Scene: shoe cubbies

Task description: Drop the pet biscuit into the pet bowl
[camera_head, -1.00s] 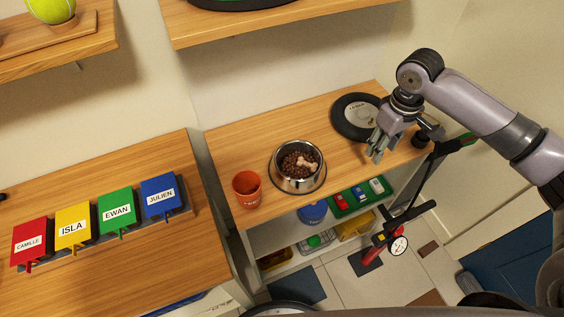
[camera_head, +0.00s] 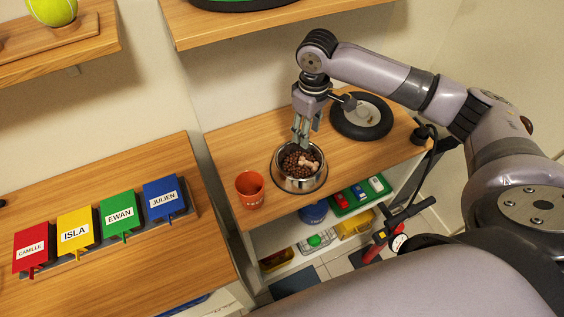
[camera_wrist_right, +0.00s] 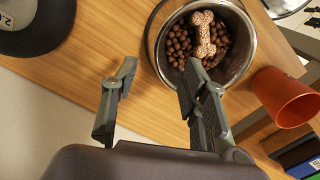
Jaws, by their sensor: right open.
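The pet bowl (camera_head: 312,184) is a steel bowl holding brown kibble, standing on the wooden cubby top; it also shows in the right wrist view (camera_wrist_right: 246,52). The bone-shaped pet biscuit (camera_head: 309,161) lies on the kibble inside the bowl; it is clear in the right wrist view (camera_wrist_right: 203,34). My right gripper (camera_head: 302,143) is over the back edge of the bowl in the head view. In the right wrist view its fingers (camera_wrist_right: 150,85) are apart with nothing between them, and one finger overlaps the bowl's rim. My left gripper is not in view.
An orange cup (camera_head: 250,190) stands left of the bowl. A black wheel (camera_head: 361,116) lies behind and right of it. Red, yellow, green and blue name-labelled boxes (camera_head: 120,216) stand on the left counter. A shelf (camera_head: 290,20) hangs above.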

